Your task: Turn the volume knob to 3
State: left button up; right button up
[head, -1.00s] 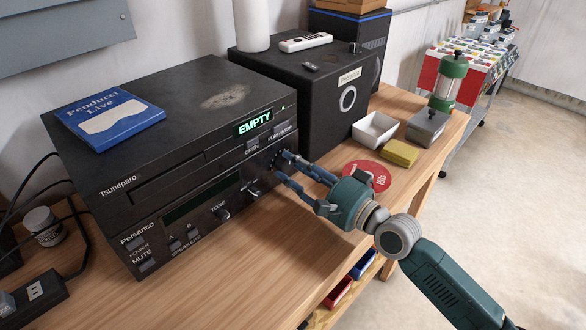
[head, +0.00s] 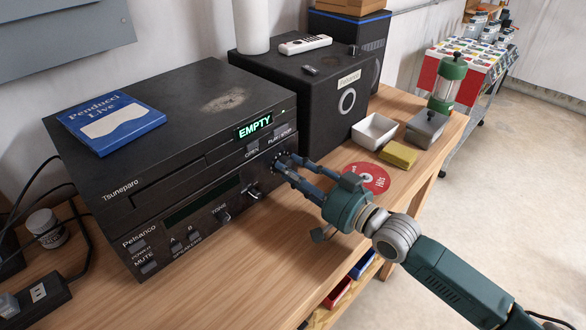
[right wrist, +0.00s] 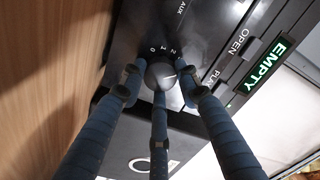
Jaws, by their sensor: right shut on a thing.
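The volume knob (right wrist: 160,76) is a dark round knob on the front of the lower black stereo unit (head: 215,210). In the right wrist view the marks 0, 1 and 2 show along its edge; a 3 cannot be made out. A pale pointer line on the knob points to the right of the picture, past the 2. My right gripper (head: 282,163) is at the right end of the stereo front, its blue fingers closed around the knob, which they mostly hide in the head view. My left gripper is not in view.
The upper disc unit (head: 150,125) shows a green EMPTY display and carries a blue case (head: 110,120). A black speaker (head: 305,90), white tray (head: 374,131), yellow sponge (head: 398,154) and red disc (head: 367,177) stand to the right. The wooden bench front (head: 220,285) is clear.

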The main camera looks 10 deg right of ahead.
jog(key=shift+w+r+n, duration=0.1)
jog(key=shift+r+n, duration=0.2)
jog(key=shift+n, duration=0.8)
jog(key=shift+r, duration=0.1)
jog(key=o, duration=1.1)
jog(key=shift+d, duration=0.1)
jog(key=shift+o, duration=0.2)
jog(key=shift+f, duration=0.2)
jog(key=shift+s+d+f, duration=0.15)
jog(key=shift+s+d, duration=0.05)
jog(key=shift+s, duration=0.25)
jog(key=v, duration=1.1)
